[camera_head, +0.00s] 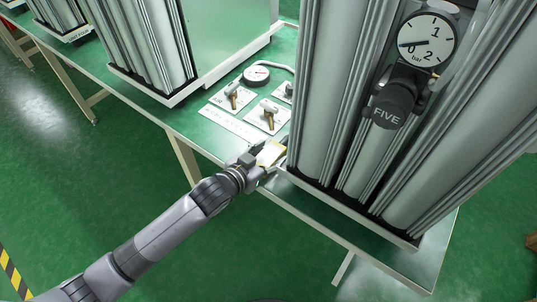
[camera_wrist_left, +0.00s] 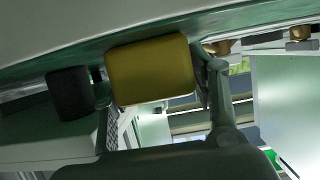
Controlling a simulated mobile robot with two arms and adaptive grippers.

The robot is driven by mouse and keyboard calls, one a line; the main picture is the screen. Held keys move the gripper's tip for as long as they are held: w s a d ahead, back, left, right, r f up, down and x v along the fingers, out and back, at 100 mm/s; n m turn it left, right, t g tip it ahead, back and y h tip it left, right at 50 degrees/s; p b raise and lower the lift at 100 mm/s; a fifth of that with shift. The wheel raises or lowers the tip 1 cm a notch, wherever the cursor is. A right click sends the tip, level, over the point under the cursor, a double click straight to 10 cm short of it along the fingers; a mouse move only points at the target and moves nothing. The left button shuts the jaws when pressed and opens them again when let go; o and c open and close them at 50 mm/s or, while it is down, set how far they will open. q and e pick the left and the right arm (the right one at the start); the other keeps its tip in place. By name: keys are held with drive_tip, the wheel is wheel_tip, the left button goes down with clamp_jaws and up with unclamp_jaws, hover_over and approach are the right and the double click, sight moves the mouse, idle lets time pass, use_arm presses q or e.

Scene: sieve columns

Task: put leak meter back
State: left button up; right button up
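The leak meter is a small yellow block with rounded corners (camera_head: 270,152). My left gripper (camera_head: 264,158) reaches in from the lower left and has its fingers on either side of it, at the front edge of the green table. In the left wrist view the yellow face of the leak meter (camera_wrist_left: 152,70) fills the gap between the fingers (camera_wrist_left: 155,92). The gripper looks shut on it. The meter's display side and underside are hidden. My right gripper is in neither view.
Just right of the gripper stands a tall grey column unit (camera_head: 330,100) with a dial gauge (camera_head: 428,38) and a black cap marked FIVE (camera_head: 388,108). Behind lies a valve panel (camera_head: 236,97) with a small gauge (camera_head: 256,75). Another column (camera_head: 140,45) stands left.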

use_arm(q)
drive_tip(key=shift+r, duration=0.25)
drive_tip(key=v, duration=1.2)
drive_tip(key=shift+f, duration=0.15)
